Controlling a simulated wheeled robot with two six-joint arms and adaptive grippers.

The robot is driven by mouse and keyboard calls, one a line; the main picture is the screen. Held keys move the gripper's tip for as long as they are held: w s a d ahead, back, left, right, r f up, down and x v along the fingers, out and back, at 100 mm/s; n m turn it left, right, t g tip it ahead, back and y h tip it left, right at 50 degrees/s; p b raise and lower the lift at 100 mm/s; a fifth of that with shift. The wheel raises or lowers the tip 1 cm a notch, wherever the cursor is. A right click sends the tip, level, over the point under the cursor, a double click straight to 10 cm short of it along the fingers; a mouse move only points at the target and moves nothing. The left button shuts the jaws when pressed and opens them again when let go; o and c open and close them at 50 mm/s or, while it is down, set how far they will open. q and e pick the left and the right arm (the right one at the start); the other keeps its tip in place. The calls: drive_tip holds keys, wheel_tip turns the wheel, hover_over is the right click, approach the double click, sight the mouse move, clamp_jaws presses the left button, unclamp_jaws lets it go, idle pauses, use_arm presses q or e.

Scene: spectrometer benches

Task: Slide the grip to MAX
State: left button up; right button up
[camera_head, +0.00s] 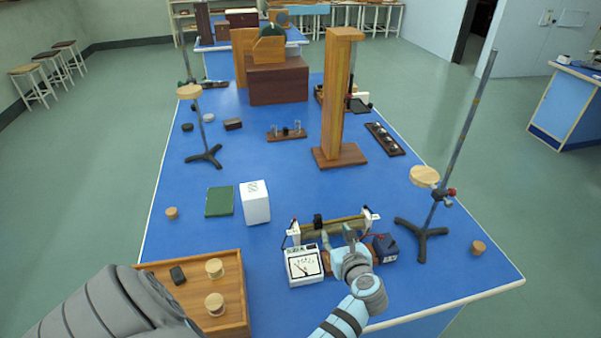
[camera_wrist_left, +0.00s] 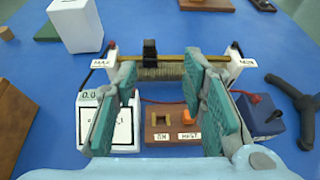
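The slide rheostat is a wire-wound coil (camera_wrist_left: 160,72) under a brass rod, between two white end posts. Its black grip (camera_wrist_left: 149,50) sits on the rod, nearer the left post with the MAX label (camera_wrist_left: 101,63) than the right post with the MIN label (camera_wrist_left: 247,62). The grip also shows in the head view (camera_head: 318,220). My left gripper (camera_head: 338,236) is open and empty, in front of the coil. In the left wrist view its fingers (camera_wrist_left: 160,80) are spread wide, with the grip beyond them and between them. I see no contact. My right gripper is not in view.
A white meter (camera_head: 304,265) stands front left of the rheostat. A dark blue box (camera_head: 385,248) with red leads stands at its right. A small wooden switch board (camera_wrist_left: 171,137) lies under the fingers. A white block (camera_head: 255,203) and tripod stand (camera_head: 422,229) flank it.

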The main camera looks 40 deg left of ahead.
sight(319, 216)
use_arm(q)
drive_tip(key=shift+g, duration=0.3)
drive_tip(key=b+x, duration=0.3)
drive_tip(key=x, duration=0.1)
drive_tip(key=b+x, duration=0.3)
drive_tip(key=x, duration=0.2)
drive_tip(key=s+b+x, duration=0.1)
drive_tip(key=b+x, duration=0.2)
drive_tip(key=x, duration=0.2)
drive_tip(key=shift+a+f, duration=0.3)
drive_tip(key=shift+a, duration=0.1)
drive_tip(key=shift+w+a+r, duration=0.1)
drive_tip(key=shift+a, duration=0.05)
drive_tip(key=shift+r, duration=0.15)
clamp_jaws()
